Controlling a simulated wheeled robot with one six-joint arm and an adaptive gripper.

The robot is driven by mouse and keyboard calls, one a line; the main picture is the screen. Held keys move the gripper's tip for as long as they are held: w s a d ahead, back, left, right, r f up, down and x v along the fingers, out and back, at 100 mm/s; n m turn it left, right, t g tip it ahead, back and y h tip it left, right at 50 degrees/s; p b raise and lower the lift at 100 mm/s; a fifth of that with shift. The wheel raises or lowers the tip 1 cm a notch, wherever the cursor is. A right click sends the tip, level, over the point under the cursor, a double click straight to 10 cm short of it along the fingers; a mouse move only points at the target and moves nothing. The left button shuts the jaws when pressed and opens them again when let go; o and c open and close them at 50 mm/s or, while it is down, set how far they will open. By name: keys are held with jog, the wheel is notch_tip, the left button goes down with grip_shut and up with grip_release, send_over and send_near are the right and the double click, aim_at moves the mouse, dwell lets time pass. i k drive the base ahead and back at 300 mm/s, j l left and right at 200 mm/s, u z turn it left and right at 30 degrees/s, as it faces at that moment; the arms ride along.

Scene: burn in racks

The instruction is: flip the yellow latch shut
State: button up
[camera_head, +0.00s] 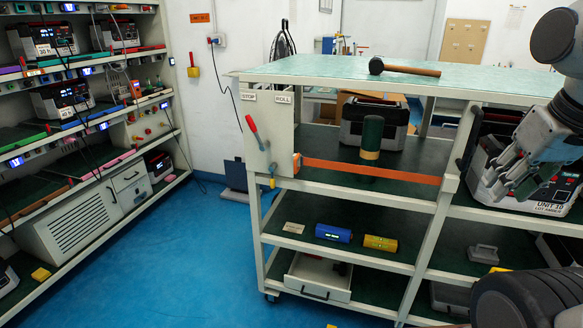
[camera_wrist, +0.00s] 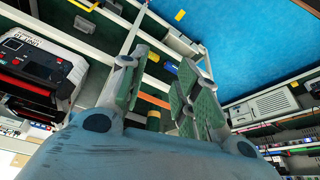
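A small yellow piece (camera_head: 272,182), which looks like the latch, is on the lower part of the pale side panel (camera_head: 266,128) of the cart, below a red-handled lever (camera_head: 254,132). It is too small to tell how it is turned. An orange strap (camera_head: 372,171) runs across the cart's shelf from an orange end piece at that panel. My gripper (camera_head: 522,182) is far to the right of the yellow piece, in front of the UNIT 10 box. In the wrist view my gripper (camera_wrist: 160,95) has its fingers apart with nothing held between them.
The UNIT 10 box (camera_head: 545,180) sits close behind my gripper. A dark green cylinder (camera_head: 371,140) stands behind the strap. A hammer (camera_head: 402,69) lies on the cart's top. Blue floor (camera_head: 190,255) is clear between the cart and the left rack (camera_head: 158,100).

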aim_at(272, 181)
jog(key=i+j+u, duration=0.1)
jog(key=u, duration=0.3)
jog(key=i+u, duration=0.45)
jog(key=u, duration=0.3)
